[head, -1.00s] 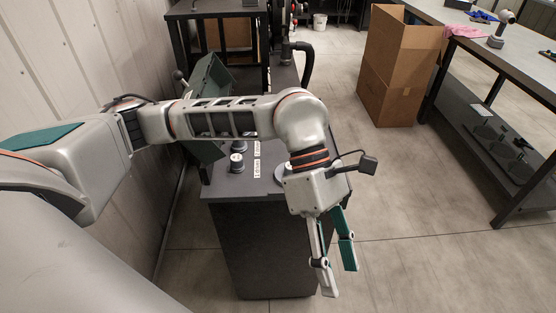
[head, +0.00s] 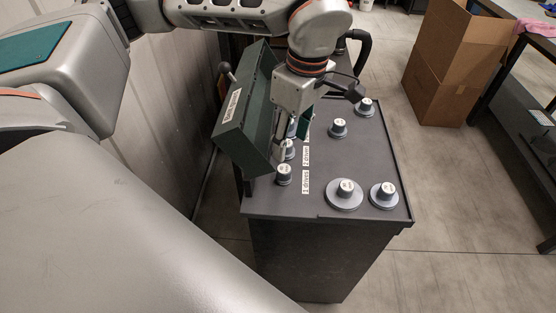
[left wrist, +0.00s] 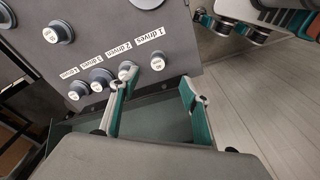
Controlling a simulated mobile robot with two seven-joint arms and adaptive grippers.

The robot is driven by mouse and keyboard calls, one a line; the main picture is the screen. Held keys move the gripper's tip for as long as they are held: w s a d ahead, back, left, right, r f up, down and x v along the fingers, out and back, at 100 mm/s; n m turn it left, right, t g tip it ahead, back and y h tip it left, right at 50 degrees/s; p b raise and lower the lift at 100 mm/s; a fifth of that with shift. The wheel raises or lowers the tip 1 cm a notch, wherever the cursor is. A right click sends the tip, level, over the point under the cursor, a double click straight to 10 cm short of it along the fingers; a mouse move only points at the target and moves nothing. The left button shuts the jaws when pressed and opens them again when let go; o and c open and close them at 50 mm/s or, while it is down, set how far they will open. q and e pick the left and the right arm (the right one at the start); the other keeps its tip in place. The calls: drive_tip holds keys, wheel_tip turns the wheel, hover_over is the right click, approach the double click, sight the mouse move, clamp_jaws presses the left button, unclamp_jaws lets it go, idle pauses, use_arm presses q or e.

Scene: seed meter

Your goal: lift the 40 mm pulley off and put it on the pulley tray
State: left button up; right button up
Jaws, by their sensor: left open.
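Several grey pulleys with round white labels stand on a dark cabinet top (head: 330,165). Their sizes are too small to read surely, so I cannot tell which is the 40 mm one. A small pulley (head: 284,173) stands at the near left, and a wide-flanged one (head: 344,193) stands at the near edge. My left gripper (head: 292,140) is open above the left side, beside the green housing (head: 230,125), and partly hides small pulleys. In the left wrist view its open fingers (left wrist: 153,86) have nothing between them, and a small pulley (left wrist: 157,62) lies just beyond.
White labels (head: 306,180) mark the top beside the left row of pulleys. More pulleys stand at the right front (head: 384,194) and back (head: 338,127). A cardboard box (head: 437,80) stands on the floor at the back right.

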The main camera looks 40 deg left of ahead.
sight(284, 168)
use_arm(q)
drive_tip(key=f, duration=0.4)
drive_tip(key=a+f, duration=0.1)
drive_tip(key=f, duration=0.3)
drive_tip(key=a+f, duration=0.1)
drive_tip(key=f, duration=0.2)
drive_tip(key=shift+w+f, duration=0.2)
drive_tip(key=shift+f, duration=0.2)
drive_tip(key=c, duration=1.2)
